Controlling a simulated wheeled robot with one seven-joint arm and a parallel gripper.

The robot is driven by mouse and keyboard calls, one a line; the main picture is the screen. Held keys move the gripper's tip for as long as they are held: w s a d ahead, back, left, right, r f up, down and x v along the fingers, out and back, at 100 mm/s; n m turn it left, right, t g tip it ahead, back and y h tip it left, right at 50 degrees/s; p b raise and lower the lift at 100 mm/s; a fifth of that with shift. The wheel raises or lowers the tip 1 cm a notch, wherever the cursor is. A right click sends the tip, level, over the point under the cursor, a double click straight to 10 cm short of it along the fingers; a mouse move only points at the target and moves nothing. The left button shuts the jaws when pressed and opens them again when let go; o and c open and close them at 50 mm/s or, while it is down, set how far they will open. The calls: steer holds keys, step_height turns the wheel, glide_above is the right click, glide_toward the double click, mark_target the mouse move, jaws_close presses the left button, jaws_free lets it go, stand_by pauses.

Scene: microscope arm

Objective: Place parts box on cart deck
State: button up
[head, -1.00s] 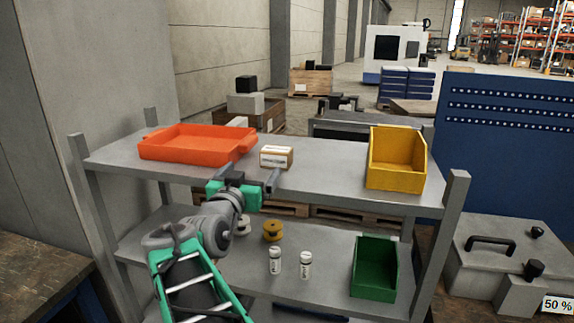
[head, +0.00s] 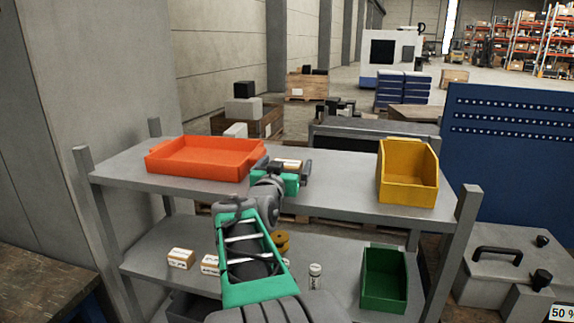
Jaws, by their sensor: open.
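A small cardboard parts box (head: 288,163) with a white label sits on the upper deck (head: 340,180) of the grey two-level cart, right of the orange tray. My gripper (head: 283,166) is open in front of the box, one finger to each side of it in the picture. The gripper hides the lower part of the box; I cannot tell whether the fingers touch it. Two similar labelled boxes show on the lower deck (head: 152,247), one at the left (head: 181,258) and one partly behind my arm (head: 209,264).
An orange tray (head: 205,158) is close left of my gripper. A yellow bin (head: 408,178) stands at the upper deck's right end. Below are a green bin (head: 384,280), a white bottle (head: 315,275) and a yellow spool (head: 281,242). Corner posts rise above the deck.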

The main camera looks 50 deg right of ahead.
steer(key=shift+w+d, duration=0.15)
steer(key=shift+d, duration=0.35)
steer(key=shift+a, duration=0.1)
steer(key=shift+c, duration=0.5)
